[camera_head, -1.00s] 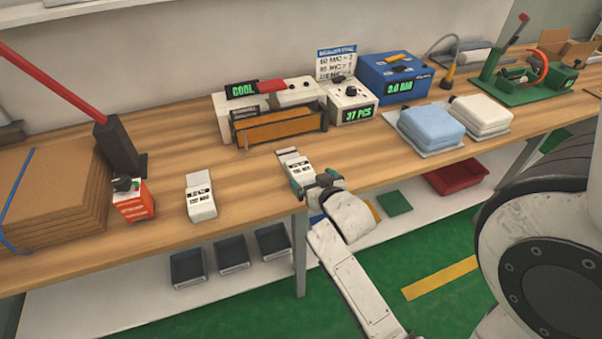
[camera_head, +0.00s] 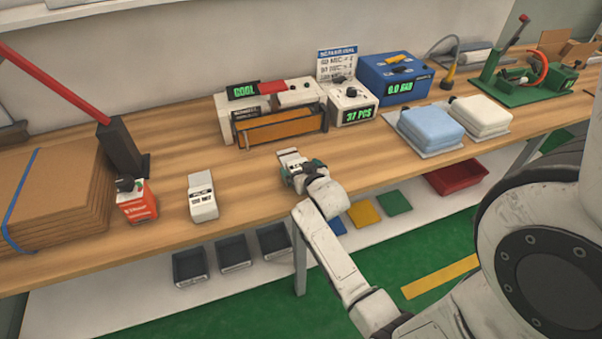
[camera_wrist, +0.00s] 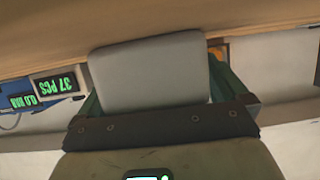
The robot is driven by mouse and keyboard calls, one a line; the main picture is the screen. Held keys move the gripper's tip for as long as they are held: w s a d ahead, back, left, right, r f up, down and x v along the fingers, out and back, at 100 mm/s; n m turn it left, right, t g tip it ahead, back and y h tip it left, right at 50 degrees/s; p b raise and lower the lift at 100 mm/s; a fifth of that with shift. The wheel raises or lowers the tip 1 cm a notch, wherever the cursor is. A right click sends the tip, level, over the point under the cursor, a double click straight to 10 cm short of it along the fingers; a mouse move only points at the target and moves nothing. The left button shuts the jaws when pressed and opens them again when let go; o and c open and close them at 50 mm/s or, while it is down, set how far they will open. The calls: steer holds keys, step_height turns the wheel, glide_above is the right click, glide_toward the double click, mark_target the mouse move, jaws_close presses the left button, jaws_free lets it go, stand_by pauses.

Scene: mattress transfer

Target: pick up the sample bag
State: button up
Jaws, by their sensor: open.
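A small white packet with dark print (camera_head: 290,158) lies near the table's front edge in the head view. It looks like the sample bag, but I cannot read its label. My gripper (camera_head: 302,172) is at its near end and hides part of it. In the wrist view a plain grey-white slab (camera_wrist: 150,70), apparently the same packet, lies between the green fingers of my gripper (camera_wrist: 165,85). The fingers are open around it; I cannot tell whether they touch it. A similar white packet (camera_head: 202,197) lies farther left on the table.
An orange-fronted sealer (camera_head: 280,130) stands just behind the packet, with a counter box (camera_head: 352,103) to its right. A red-and-white box (camera_head: 137,203) and cardboard stack (camera_head: 60,195) are at left. Blue (camera_head: 428,122) and white pads (camera_head: 482,115) lie right. Wood between the two packets is clear.

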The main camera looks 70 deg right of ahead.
steer(key=c, duration=1.1)
steer(key=shift+o, duration=0.2)
steer(key=shift+r, duration=0.1)
